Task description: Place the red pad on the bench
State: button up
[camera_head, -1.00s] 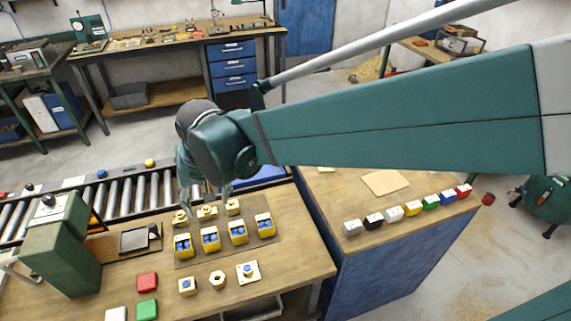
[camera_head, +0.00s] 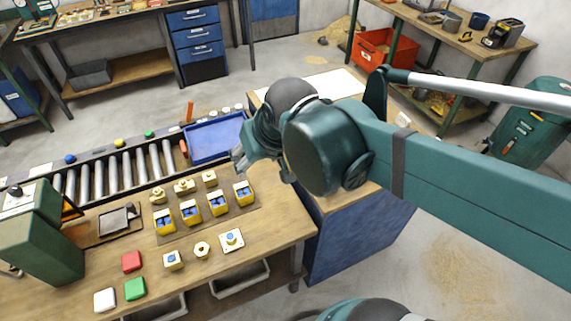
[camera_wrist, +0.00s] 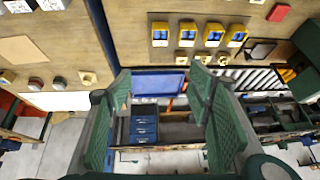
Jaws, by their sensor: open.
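The red pad (camera_head: 131,262) lies flat on the wooden bench (camera_head: 215,275), behind a green pad (camera_head: 135,289) and to the right of the green machine. It also shows near the top right edge of the wrist view (camera_wrist: 279,12). My gripper (camera_head: 240,160) is over the right back part of the bench, near the blue tray, well away from the red pad. In the wrist view my gripper (camera_wrist: 160,84) has its two green fingers spread wide, with nothing between them.
Yellow fixtures with blue parts (camera_head: 190,211) and brass pieces stand mid-bench. A white pad (camera_head: 104,300) is beside the green one. The green machine (camera_head: 40,240) stands at the left. A roller conveyor (camera_head: 125,170) and blue tray (camera_head: 213,140) lie behind. Bench space right of the fixtures is clear.

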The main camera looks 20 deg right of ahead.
jog(key=s+d+t, duration=0.1)
jog(key=s+d, duration=0.3)
jog(key=d, duration=0.1)
jog(key=shift+s+d+f+h, duration=0.25)
jog(key=shift+d+h, duration=0.1)
jog(key=shift+h, duration=0.05)
